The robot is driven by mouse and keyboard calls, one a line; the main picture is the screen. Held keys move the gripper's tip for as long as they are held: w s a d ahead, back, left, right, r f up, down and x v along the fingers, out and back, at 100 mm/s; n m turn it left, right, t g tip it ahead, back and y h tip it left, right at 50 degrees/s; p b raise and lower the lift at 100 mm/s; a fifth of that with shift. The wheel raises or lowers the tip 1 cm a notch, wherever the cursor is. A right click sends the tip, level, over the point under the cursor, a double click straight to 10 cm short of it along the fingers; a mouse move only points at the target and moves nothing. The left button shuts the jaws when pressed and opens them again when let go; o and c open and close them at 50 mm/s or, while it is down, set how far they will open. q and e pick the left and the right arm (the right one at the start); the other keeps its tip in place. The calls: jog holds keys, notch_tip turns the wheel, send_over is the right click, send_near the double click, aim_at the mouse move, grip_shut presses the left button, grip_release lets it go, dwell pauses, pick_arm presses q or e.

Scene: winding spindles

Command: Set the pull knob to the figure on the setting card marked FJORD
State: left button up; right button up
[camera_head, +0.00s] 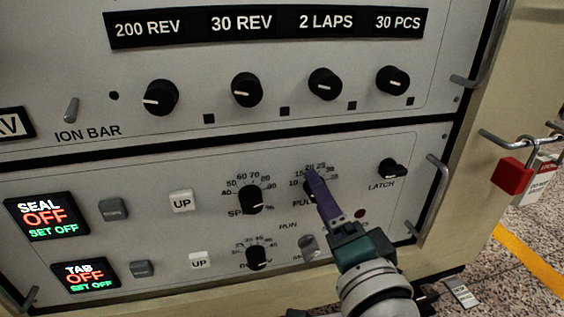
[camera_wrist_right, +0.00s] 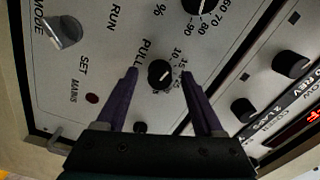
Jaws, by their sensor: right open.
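The pull knob (camera_wrist_right: 160,73) is a small black round knob with a pale pointer line, under the word PULL in the right wrist view. Its printed scale shows figures such as 10 and 15. In the head view my right gripper's purple fingers largely cover the knob (camera_head: 309,194). My right gripper (camera_head: 313,174) is open. In the right wrist view its two fingertips (camera_wrist_right: 158,75) stand on either side of the knob, with gaps; contact does not show. No card marked FJORD can be made out. My left gripper is not in view.
A speed knob (camera_head: 250,199) and a lower knob (camera_head: 258,257) stand left of the fingers, and the latch knob (camera_head: 391,169) to the right. A metal handle (camera_head: 436,200) edges the panel. A red padlock (camera_head: 511,176) with a white tag hangs at right.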

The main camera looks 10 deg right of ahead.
jog(key=s+p, duration=0.4)
jog(key=s, duration=0.6)
jog(key=shift+d, duration=0.15)
jog(key=s+a+r+n+g+y+p, duration=0.1)
jog(key=a+r+n+g+y+p, duration=0.3)
jog(key=r+p, duration=1.05)
jog(key=s+r+n+g+p, duration=0.1)
jog(key=r+n+g+p, duration=0.3)
jog(key=r+p, duration=1.05)
jog(key=s+d+r+n+g+h+p, duration=0.1)
jog(key=s+d+r+n+g+p, duration=0.3)
jog(key=r+p, duration=0.75)
jog(key=s+d+r+n+h+p, duration=0.15)
jog(key=s+r+p, duration=0.35)
jog(key=r+p, duration=0.7)
jog(key=s+d+r+n+g+h+p, duration=0.2)
jog(key=s+d+r+p, duration=0.25)
jog(key=r+p, duration=0.7)
notch_tip(320, 180, up, 36)
jog(key=p, duration=3.3)
jog(key=shift+a, duration=0.4)
